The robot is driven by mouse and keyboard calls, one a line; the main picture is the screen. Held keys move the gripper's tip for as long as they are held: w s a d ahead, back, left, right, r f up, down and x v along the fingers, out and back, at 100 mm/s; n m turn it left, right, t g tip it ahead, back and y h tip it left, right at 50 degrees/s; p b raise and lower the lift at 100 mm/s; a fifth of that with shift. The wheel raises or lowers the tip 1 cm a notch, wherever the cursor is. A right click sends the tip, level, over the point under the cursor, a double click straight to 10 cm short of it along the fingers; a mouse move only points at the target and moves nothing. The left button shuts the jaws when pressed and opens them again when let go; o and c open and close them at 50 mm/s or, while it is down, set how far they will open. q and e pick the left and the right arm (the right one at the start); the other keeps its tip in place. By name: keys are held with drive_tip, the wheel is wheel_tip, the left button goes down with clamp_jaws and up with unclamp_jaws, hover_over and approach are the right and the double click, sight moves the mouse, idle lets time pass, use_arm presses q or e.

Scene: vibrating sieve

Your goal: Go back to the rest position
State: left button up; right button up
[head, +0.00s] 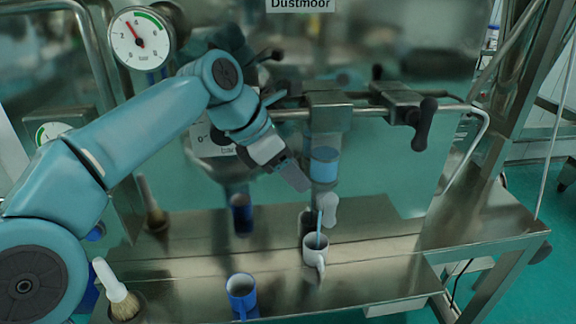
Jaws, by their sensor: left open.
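My left arm comes in from the left and bends over the steel bench. Its gripper (292,172) hangs in the air in front of the shiny back panel, left of a blue-banded cylinder (324,164). The gripper is open and I see nothing between its fingers. It is above and apart from the white mug (314,254), which stands upright on the bench with a blue stick in it. My right gripper does not show.
A blue mug (241,294) stands near the bench's front edge. A white-handled brush (116,292) is at lower left. A pressure gauge (140,38) is at upper left. A black-handled clamp (424,124) sits on the rail. The bench's right part (480,222) is clear.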

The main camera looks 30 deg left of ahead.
use_arm(q)
drive_tip(key=shift+s+a+r, duration=0.25)
drive_tip(key=shift+s+r, duration=0.05)
drive_tip(key=shift+r, duration=0.2)
drive_tip(key=shift+s, duration=0.1)
idle(0.3)
